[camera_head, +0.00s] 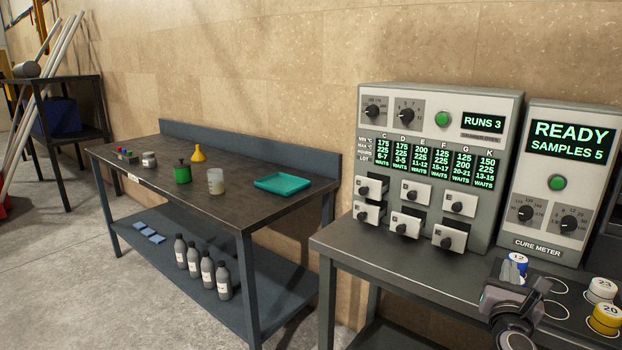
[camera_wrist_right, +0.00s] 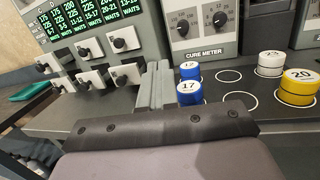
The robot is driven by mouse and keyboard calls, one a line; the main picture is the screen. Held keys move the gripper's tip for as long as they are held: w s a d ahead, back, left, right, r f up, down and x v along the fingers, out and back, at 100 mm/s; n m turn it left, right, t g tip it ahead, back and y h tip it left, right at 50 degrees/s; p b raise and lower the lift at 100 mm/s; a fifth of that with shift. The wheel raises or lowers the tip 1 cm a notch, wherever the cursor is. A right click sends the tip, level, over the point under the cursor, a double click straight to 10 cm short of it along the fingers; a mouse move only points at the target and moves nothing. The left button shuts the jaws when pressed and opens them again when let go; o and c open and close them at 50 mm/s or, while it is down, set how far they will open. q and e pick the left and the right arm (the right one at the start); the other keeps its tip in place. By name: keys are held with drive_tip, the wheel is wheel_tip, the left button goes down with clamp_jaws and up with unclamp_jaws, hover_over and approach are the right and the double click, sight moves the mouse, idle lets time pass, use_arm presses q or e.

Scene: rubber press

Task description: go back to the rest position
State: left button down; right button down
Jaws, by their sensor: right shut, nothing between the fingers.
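My right gripper (camera_head: 513,268) is at the lower right of the head view, over the front of the right-hand bench. Its fingers are shut with nothing between them. In the right wrist view the closed grey fingers (camera_wrist_right: 155,84) point toward the machines, just left of the blue-and-white cans marked 12 (camera_wrist_right: 190,69) and 17 (camera_wrist_right: 189,92). Can 12 also shows behind the gripper in the head view (camera_head: 517,261). Whether the fingers touch a can is not clear. My left gripper is not in view.
A panel with dials and several small drawers (camera_head: 440,160) and the cure meter (camera_head: 563,185) stand behind. A white can 23 (camera_head: 601,288) and yellow can 20 (camera_head: 605,318) stand at right.

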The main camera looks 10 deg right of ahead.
drive_tip(key=s+a+f+m+g+y, duration=0.1)
drive_tip(key=s+a+f+m+y, duration=0.3)
drive_tip(key=f, duration=0.4)
drive_tip(key=s+a+f+m+g+y, duration=0.1)
drive_tip(key=s+a+f+m+y, duration=0.3)
drive_tip(key=f, duration=0.3)
drive_tip(key=s+a+f+m+g+y, duration=0.1)
drive_tip(key=s+a+f+m+y, duration=0.3)
drive_tip(key=f, duration=0.4)
drive_tip(key=s+a+f+m+g+y, duration=0.2)
drive_tip(key=s+a+f+m, duration=0.2)
drive_tip(key=s+a+m, duration=0.65)
drive_tip(key=a+m, duration=0.2)
drive_tip(key=a, duration=0.4)
drive_tip(key=shift+f+t+y, duration=0.15)
drive_tip(key=shift+t+y, duration=0.15)
drive_tip(key=shift+m, duration=0.25)
